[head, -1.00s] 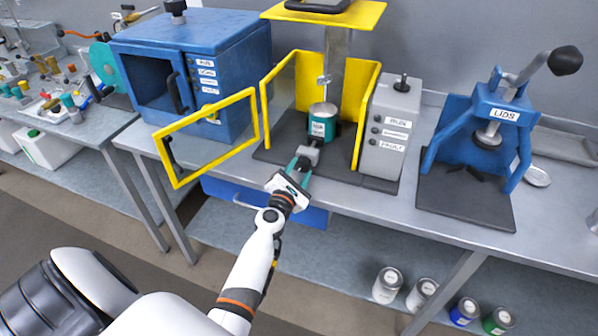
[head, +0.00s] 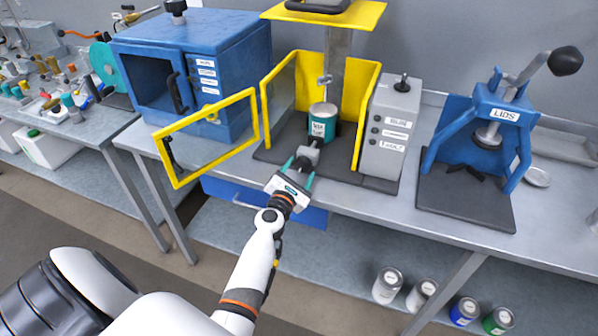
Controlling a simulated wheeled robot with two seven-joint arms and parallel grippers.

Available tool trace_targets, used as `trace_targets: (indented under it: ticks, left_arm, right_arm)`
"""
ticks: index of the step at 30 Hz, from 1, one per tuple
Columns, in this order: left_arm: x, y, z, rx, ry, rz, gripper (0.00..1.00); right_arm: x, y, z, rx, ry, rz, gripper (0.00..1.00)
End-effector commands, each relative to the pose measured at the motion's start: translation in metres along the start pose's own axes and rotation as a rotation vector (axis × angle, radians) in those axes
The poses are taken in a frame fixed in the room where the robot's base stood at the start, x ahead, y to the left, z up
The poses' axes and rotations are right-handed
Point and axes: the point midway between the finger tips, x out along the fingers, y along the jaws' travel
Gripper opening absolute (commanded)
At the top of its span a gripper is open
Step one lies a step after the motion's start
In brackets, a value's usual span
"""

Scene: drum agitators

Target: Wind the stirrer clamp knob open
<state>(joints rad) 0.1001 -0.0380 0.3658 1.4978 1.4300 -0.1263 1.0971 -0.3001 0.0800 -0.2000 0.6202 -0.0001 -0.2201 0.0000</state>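The stirrer (head: 338,75) stands on the bench with yellow guard panels around a teal and white can (head: 322,127). A grey clamp block (head: 311,152) sits in front of the can, and its dark clamp knob (head: 303,165) points toward me. My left gripper (head: 299,172) is just in front of the knob. Its two teal fingers are spread apart, one on each side of the knob, with a visible gap. The gripper partly hides the knob's near end. I cannot tell whether a finger touches it. My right gripper is not in view.
The yellow guard door (head: 207,138) hangs open to the left, before a blue cabinet (head: 190,70). A grey control box (head: 391,130) is close on the right. A blue lid press (head: 480,140) stands farther right. Several cans (head: 422,294) are below the bench.

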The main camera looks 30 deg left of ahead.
Motion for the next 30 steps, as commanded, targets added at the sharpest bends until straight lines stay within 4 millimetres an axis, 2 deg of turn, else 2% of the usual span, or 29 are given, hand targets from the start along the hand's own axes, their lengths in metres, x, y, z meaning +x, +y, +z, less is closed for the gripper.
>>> trace_targets:
  ticks: [11, 14, 24, 30]
  left_arm:
    - [-0.004, 0.0, 0.0, 0.001, 0.0, 0.0, 0.64]
    - [-0.017, 0.0, 0.0, 0.001, -0.001, 0.0, 0.64]
    - [-0.088, 0.001, 0.002, 0.002, -0.002, 0.001, 0.64]
    - [-0.114, 0.001, 0.001, 0.001, 0.0, 0.0, 0.64]
  right_arm:
    - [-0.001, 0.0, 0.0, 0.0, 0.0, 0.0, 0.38]
    - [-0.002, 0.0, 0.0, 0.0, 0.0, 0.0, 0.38]
    - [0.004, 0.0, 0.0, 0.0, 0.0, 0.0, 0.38]
    - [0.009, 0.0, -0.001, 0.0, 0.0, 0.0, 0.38]
